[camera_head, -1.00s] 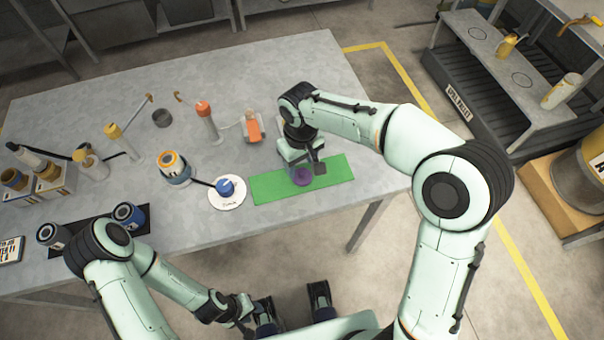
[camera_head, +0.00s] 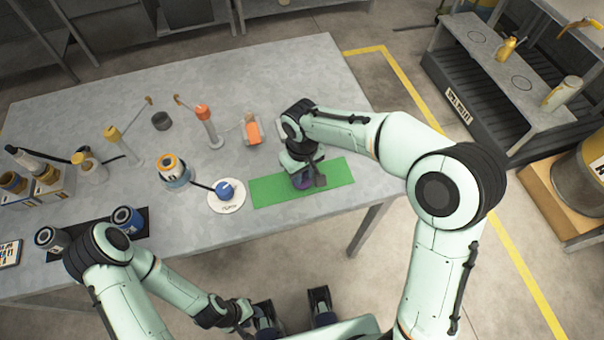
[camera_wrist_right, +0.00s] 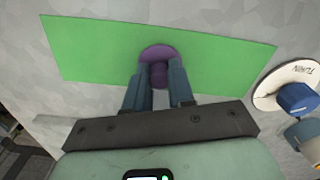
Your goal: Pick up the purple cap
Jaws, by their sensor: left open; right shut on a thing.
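The purple cap (camera_head: 302,185) sits on the green mat (camera_head: 270,190), mostly hidden under my right gripper (camera_head: 304,180) in the head view. The right wrist view shows the purple cap (camera_wrist_right: 158,54) with a round flange and a knob. The two fingers of my right gripper (camera_wrist_right: 159,80) are shut on the knob, one at each side. Whether the cap touches the mat (camera_wrist_right: 90,45) is hard to tell. My left gripper (camera_head: 262,315) is low at the front, off the table, open and away from the cap.
Left of the mat is a white disc (camera_head: 228,204) with a blue knob (camera_head: 226,190). An orange item (camera_head: 253,133) lies behind the mat. Several bottles and pumps stand on the left half of the table (camera_head: 290,75). The table's back right is clear.

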